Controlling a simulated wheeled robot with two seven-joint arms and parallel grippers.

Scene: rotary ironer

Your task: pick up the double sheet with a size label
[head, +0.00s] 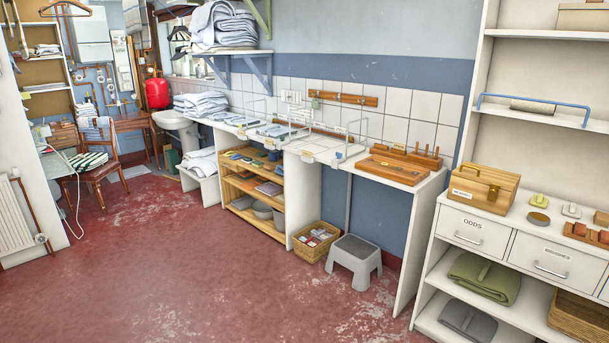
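Neither of my grippers is in the head view. No single piece can be told as the double sheet, and no size label on linen can be read at this distance. Folded white and pale blue linen is stacked on the wall shelf (222,27), and another linen stack (200,104) lies at the left end of the long counter. More folded linen (202,160) lies on a low stand below it. Flat blue-white folded pieces (276,130) lie on the counter between wire dividers.
A grey step stool (354,258) and a wicker basket (313,241) stand on the floor before the counter. A white shelf unit (440,252) with drawers fills the right side. A wooden chair (96,178) stands at the left. The red floor (170,265) is open in the middle.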

